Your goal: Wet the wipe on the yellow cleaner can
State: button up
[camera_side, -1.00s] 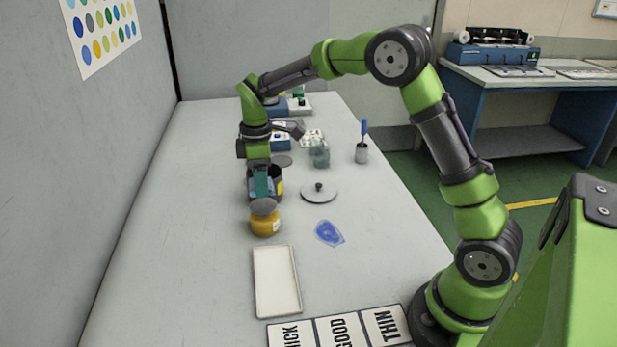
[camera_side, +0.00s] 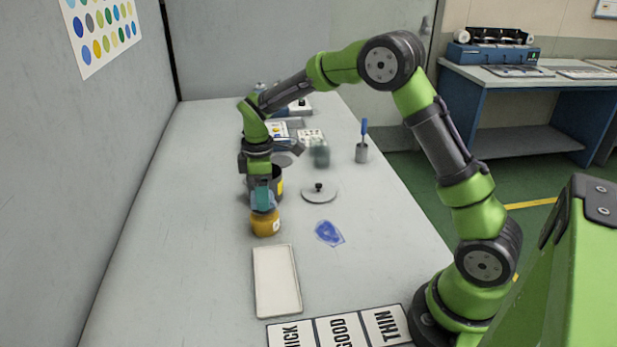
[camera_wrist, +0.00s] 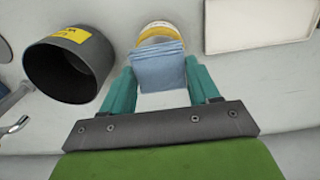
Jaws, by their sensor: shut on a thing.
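My gripper (camera_side: 263,201) is low over the yellow cleaner can (camera_side: 265,225) in the side view. Its teal fingers are shut on a folded blue wipe, which shows between them in the wrist view (camera_wrist: 158,71). The wipe hangs at the top of the can (camera_wrist: 158,30) and hides much of its upper part. It looks level with the can's top or touching it; I cannot tell which. The can stands upright on the table.
A dark pot with a yellow label (camera_wrist: 67,66) stands close behind the can. A white tray (camera_side: 277,281) lies in front. A knobbed lid (camera_side: 319,193) and a blue patch (camera_side: 329,233) lie to the right. A cup holding a blue-handled tool (camera_side: 361,152) stands farther back.

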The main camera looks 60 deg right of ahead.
jog(key=shift+f, duration=1.05)
dwell(1.0)
dwell(0.4)
jog(key=shift+r, duration=3.55)
